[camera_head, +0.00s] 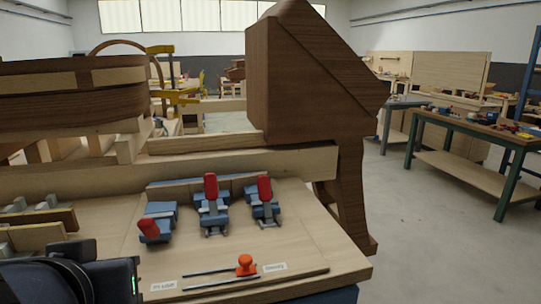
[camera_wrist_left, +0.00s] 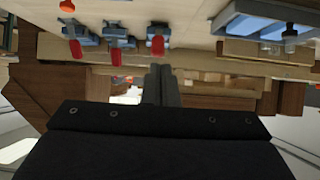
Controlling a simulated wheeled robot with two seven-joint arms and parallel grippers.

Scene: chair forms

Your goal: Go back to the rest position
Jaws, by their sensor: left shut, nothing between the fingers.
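My left gripper (camera_wrist_left: 161,72) shows in the left wrist view as two dark fingers pressed together with nothing between them. Its fingertips point toward the wooden bench edge, apart from the red-handled clamps as far as I can tell. In the head view only a black part of my left arm (camera_head: 70,280) shows at the lower left corner; the fingers are not visible there. My right arm and gripper are in neither view.
Blue toggle clamps with red handles (camera_head: 211,190) stand on the wooden fixture board (camera_head: 300,230), with an orange knob (camera_head: 245,265) in front. A dark wooden chair form (camera_head: 310,80) rises behind. A curved wooden form (camera_head: 75,100) stands left. Open floor (camera_head: 430,220) lies right, before a green-legged workbench (camera_head: 470,128).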

